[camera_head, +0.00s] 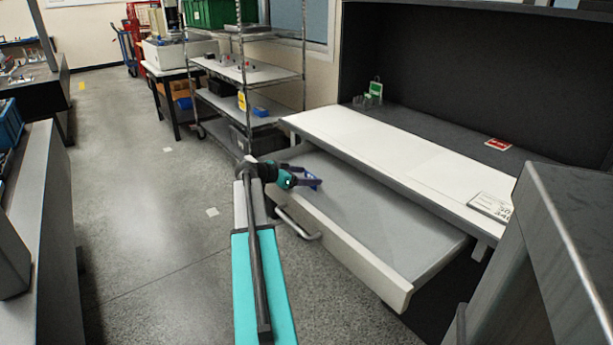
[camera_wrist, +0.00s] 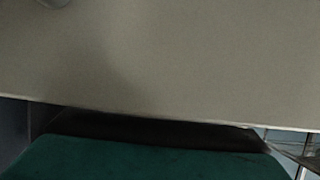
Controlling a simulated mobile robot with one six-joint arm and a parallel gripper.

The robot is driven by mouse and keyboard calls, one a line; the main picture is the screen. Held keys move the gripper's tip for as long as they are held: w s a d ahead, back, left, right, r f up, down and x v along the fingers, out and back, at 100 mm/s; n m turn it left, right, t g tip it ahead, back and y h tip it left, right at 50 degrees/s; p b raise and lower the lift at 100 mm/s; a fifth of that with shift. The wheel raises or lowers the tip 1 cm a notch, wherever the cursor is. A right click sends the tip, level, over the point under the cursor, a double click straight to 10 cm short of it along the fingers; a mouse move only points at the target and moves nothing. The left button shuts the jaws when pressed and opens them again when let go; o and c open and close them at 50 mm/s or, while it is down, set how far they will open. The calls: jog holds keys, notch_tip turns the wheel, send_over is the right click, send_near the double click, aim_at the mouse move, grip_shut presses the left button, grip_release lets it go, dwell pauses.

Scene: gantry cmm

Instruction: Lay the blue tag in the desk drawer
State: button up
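The desk drawer (camera_head: 385,226) is pulled out below the white desk top, and its grey floor looks bare apart from the spot by my gripper. The blue tag (camera_head: 313,179) shows as a small blue patch at the far left part of the drawer, right at my gripper's fingers. My gripper (camera_head: 307,182) reaches in over the drawer's left end. The fingers are small and dark here, so I cannot tell whether they are closed on the tag or only beside it. The wrist view shows a plain pale surface, with no tag or fingers clearly seen.
The drawer's front has a bar handle (camera_head: 298,222). The desk top (camera_head: 400,158) overhangs the drawer's back. A red card (camera_head: 498,144), a white labelled card (camera_head: 491,206) and a green-and-white card in a holder (camera_head: 375,90) are on the desk. A grey cabinet (camera_head: 570,250) stands close at right.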

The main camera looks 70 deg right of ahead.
jog(key=shift+r, duration=0.2)
jog(key=p+v, duration=0.1)
jog(key=v, duration=1.1)
dwell(0.7)
